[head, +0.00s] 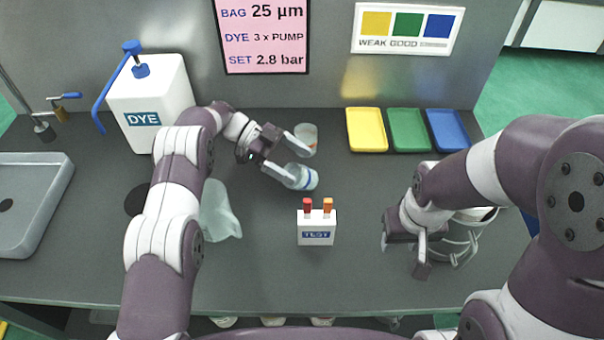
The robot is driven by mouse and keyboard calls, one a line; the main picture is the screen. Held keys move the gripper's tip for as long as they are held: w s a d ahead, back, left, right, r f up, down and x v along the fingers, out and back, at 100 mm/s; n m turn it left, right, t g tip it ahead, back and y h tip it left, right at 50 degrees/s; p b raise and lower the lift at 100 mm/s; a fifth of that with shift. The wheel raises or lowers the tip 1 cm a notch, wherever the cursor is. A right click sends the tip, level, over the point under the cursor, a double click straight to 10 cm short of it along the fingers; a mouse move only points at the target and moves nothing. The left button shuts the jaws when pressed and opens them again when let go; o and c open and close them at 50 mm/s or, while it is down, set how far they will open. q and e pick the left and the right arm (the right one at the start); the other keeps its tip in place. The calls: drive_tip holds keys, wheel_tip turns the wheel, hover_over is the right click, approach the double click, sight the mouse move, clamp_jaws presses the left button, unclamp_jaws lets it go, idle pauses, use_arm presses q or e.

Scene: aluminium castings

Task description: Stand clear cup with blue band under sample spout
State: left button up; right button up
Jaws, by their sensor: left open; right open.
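A clear cup with a blue band (305,178) is near the middle of the table and looks tilted or on its side. My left gripper (303,166) is open, with one finger at this cup and the other near a second clear cup (306,134) with orange-red at its bottom. Whether either finger touches a cup is unclear. A small tap with a blue lever (62,108) on a pipe at the far left may be the sample spout. My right gripper (424,258) is open at the right, beside a wire-frame holder (465,240) partly hidden by my arm.
A white DYE container (155,95) with a blue pump stands at the back left, near a grey sink tray (35,205). A dark disc (136,200), crumpled translucent sheet (218,212) and TEST box (317,230) lie forward. Yellow (367,130), green and blue trays sit back right.

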sight(309, 169)
use_arm(q)
drive_tip(key=p+x, duration=0.1)
drive_tip(key=x, duration=0.3)
drive_tip(key=shift+d, duration=0.25)
clamp_jaws()
drive_tip(key=shift+r, duration=0.1)
